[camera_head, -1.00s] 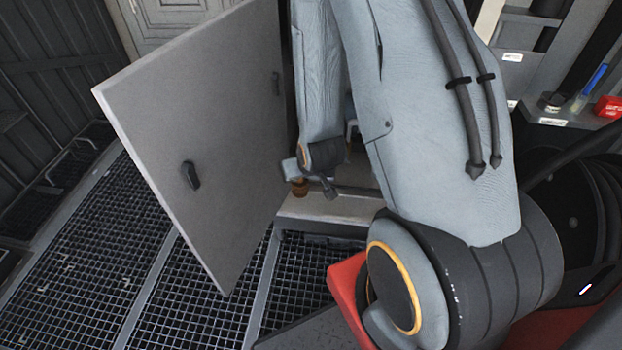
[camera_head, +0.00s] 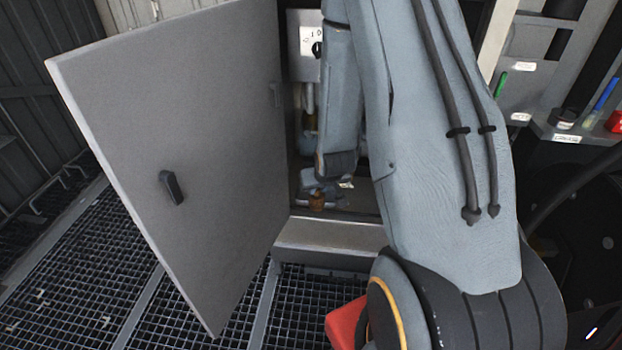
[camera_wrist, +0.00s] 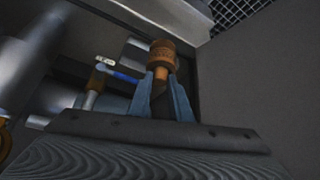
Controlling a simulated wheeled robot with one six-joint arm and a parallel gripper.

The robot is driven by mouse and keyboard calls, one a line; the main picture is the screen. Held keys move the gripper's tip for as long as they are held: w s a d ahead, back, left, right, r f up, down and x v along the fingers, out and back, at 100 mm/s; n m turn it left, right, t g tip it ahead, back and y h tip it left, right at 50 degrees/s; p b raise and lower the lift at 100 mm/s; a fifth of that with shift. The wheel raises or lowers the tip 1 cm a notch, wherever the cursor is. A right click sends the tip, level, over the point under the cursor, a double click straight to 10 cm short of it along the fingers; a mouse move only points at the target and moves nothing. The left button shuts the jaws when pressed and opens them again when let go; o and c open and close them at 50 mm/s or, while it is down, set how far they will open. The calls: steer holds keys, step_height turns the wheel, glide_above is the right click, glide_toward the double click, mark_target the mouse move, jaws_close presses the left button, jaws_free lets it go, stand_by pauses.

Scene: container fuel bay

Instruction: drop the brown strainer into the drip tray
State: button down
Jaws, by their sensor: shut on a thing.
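The brown strainer (camera_wrist: 162,58) is a short ribbed cylinder held between the tips of the two blue-grey fingers of my gripper (camera_wrist: 161,85) in the wrist view. In the head view the strainer (camera_head: 316,201) shows small and brown just inside the open cabinet's lower front, below my forearm. My gripper (camera_head: 319,190) is partly hidden there by my arm. I cannot pick out the drip tray for certain; much of the cabinet's inside is behind my arm.
The grey cabinet door (camera_head: 170,120) stands open at left. A pale sill (camera_head: 330,236) runs along the cabinet's lower front. A blue lever (camera_wrist: 120,76) and a pipe fitting (camera_wrist: 93,90) lie left of my gripper in the wrist view. Grated floor (camera_head: 200,290) is clear.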

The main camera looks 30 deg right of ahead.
steer(key=w+d+f+b, duration=0.1)
steer(key=w+d+f, duration=0.1)
steer(key=w, duration=0.8)
steer(key=shift+f, duration=0.75)
steer(key=shift+d, duration=0.1)
steer(key=shift+f, duration=0.35)
steer(key=shift+f+b, duration=0.25)
steer(key=shift+b, duration=0.05)
steer(key=c, duration=1.6)
jaws_free()
